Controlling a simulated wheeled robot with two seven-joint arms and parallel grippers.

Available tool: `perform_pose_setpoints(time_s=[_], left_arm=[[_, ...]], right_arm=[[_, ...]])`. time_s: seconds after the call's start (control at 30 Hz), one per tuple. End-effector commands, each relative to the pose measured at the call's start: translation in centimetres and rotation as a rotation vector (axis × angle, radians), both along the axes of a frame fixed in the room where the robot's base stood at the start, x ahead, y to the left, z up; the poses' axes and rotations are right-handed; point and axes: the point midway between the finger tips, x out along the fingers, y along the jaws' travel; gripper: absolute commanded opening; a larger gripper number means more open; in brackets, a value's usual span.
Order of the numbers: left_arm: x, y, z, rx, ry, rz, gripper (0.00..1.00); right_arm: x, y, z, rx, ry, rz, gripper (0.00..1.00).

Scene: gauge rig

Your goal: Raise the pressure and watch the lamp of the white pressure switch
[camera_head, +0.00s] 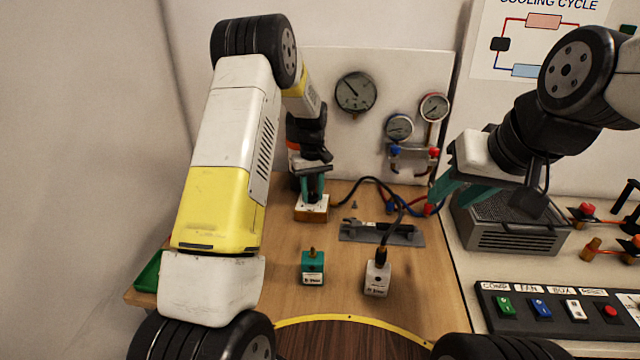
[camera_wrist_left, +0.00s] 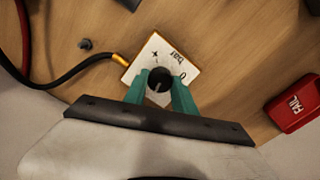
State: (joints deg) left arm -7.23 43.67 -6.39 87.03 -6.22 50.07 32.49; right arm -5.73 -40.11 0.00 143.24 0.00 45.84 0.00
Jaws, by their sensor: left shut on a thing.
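My left gripper (camera_head: 312,188) is shut on the black knob (camera_wrist_left: 160,80) of a small box with a white top and orange-brown sides (camera_head: 311,208). The box top is marked "bar", "+" and "0" in the left wrist view. The white pressure switch (camera_head: 377,279) stands upright at the front of the bench, with a black cable plug on its top. I cannot make out its lamp. A teal switch (camera_head: 312,268) with a brass fitting stands to its left. A large round gauge (camera_head: 355,92) hangs on the back panel. My right gripper (camera_head: 447,199) looks open and empty.
A grey fixture (camera_head: 382,234) lies behind the switches. Two smaller gauges (camera_head: 399,127) (camera_head: 434,107) sit on a manifold with hoses. A grey vented unit (camera_head: 510,225) and a button panel (camera_head: 555,312) are at the right. A red FAIL tray (camera_wrist_left: 292,104) shows in the wrist view.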

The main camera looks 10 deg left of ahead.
Motion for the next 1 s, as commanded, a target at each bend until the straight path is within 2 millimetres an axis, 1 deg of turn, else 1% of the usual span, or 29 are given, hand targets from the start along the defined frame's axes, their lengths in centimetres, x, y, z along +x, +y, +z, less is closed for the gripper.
perform_pose_setpoints(time_s=[0.3, 0.5, 0.7, 1.0], left_arm=[[0.02, -0.04, 0.06, -0.002, -0.001, -0.249, 0.0], [0.02, 0.01, 0.06, -0.001, 0.0, -0.368, 0.0], [0.02, -0.05, 0.08, -0.001, 0.0, -0.441, 0.0], [0.02, -0.04, 0.09, -0.001, -0.001, -0.471, 0.0]], right_arm=[[0.0, 0.0, 0.0, 0.0, 0.0, 0.0, 0.36], [0.0, 0.0, 0.0, 0.0, 0.0, 0.0, 0.36], [0.0, 0.0, 0.0, 0.0, 0.0, 0.0, 0.36], [0.0, 0.0, 0.0, 0.0, 0.0, 0.0, 0.36]])
